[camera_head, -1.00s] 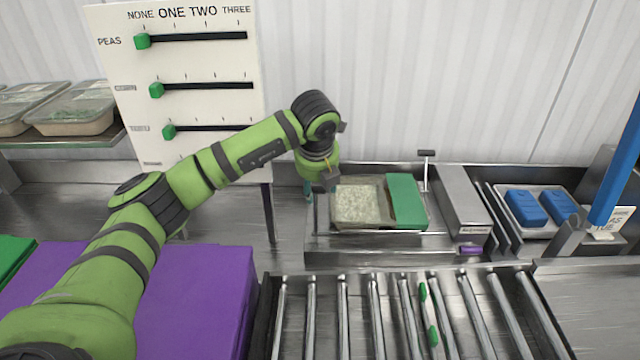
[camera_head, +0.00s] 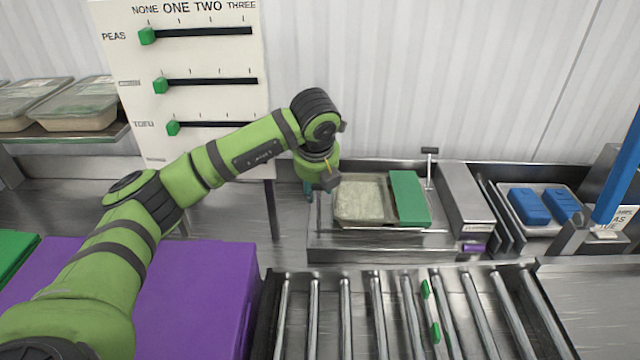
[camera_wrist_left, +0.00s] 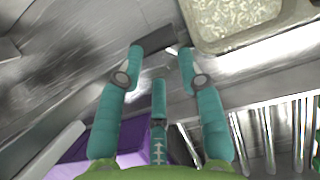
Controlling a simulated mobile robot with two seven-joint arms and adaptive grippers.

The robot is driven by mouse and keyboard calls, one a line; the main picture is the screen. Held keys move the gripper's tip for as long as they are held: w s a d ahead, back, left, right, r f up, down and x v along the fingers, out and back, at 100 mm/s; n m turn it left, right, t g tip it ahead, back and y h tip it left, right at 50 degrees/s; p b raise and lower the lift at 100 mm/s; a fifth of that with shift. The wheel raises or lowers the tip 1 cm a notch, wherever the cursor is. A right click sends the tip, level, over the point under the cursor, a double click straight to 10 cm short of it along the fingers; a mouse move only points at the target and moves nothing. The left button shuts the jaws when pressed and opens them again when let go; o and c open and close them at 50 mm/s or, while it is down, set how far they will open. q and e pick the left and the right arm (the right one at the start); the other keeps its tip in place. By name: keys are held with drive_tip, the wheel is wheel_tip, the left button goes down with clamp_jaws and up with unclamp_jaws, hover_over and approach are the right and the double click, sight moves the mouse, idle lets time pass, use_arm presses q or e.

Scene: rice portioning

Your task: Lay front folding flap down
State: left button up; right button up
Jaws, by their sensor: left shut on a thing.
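The metal station (camera_head: 328,240) holds a shallow tray (camera_head: 340,217) of pale rice (camera_head: 362,198), with a green panel (camera_head: 409,198) over its right part. My left gripper (camera_head: 318,187) is at the tray's left side, partly hidden by its own wrist. In the left wrist view its teal fingers (camera_wrist_left: 162,57) are closed around a small dark grey flat piece (camera_wrist_left: 156,40), beside the rice tray's rim (camera_wrist_left: 203,46). I cannot tell whether this piece belongs to the front flap. A thin metal edge (camera_head: 395,230) lies along the station's front. My right gripper is not in view.
A roller conveyor (camera_head: 345,315) runs in front of the station. A slider board (camera_head: 205,70) stands behind my left arm. Blue blocks (camera_head: 530,206) sit in a tray at right, near a blue post (camera_head: 618,165).

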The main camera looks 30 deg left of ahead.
use_arm(q)
drive_tip(key=shift+s+d, duration=0.2)
drive_tip(key=shift+s, duration=0.35)
drive_tip(key=c, duration=0.4)
drive_tip(key=s+d+b, duration=0.1)
drive_tip(key=s, duration=0.1)
drive_tip(key=s+d+f+b, duration=0.1)
drive_tip(key=s, duration=0.1)
drive_tip(key=s+d+f+b, duration=0.1)
drive_tip(key=s, duration=0.1)
drive_tip(key=shift+d+f+b, duration=0.1)
drive_tip(key=shift+d+b, duration=0.1)
drive_tip(key=shift+b, duration=0.1)
idle(0.3)
